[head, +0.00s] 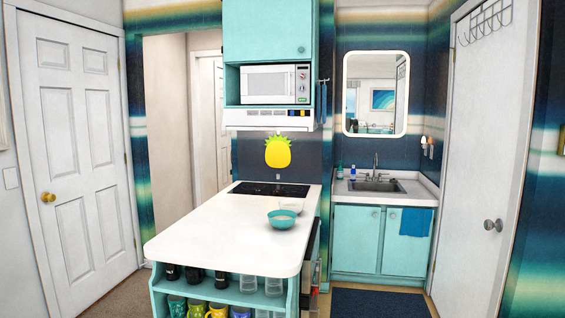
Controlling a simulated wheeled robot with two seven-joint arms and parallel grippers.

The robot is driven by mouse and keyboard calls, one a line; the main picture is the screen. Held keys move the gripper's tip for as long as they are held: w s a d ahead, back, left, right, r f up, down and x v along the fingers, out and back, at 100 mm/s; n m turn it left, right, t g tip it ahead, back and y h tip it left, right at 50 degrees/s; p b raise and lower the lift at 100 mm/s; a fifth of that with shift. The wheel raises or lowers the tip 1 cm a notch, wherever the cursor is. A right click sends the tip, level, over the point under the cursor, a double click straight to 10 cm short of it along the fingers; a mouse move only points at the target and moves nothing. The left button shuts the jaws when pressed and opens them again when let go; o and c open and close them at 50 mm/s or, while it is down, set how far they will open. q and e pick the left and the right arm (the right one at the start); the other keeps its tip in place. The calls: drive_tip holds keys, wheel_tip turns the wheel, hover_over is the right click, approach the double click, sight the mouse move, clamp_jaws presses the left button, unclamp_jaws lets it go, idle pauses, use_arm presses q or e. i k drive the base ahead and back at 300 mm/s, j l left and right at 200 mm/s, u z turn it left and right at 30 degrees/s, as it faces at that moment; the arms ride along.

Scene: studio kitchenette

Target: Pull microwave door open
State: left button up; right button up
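The white microwave (275,84) sits in an open turquoise cabinet niche in the upper middle of the head view, above a white range hood.
A sink (376,185) is at right. A blue mat (380,303) lies on the floor before it.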

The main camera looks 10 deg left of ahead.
sight(267, 84)
drive_tip(key=i+l+z, duration=0.1)
drive_tip(key=i+z, duration=0.25)
drive_tip(key=i, duration=0.45)
drive_tip(key=i+z, duration=0.1)
drive_tip(key=i, duration=1.4)
drive_tip(key=i+l+u, duration=0.1)
drive_tip(key=i+u, duration=0.15)
drive_tip(key=i, duration=0.25)
drive_tip(key=i+l+u, duration=0.3)
drive_tip(key=i, duration=0.25)
drive_tip(key=i+l+u, duration=0.25)
drive_tip(key=i, duration=0.25)
drive_tip(key=i+l+u, duration=0.3)
drive_tip(key=i+l, duration=0.05)
drive_tip(key=i, duration=0.1)
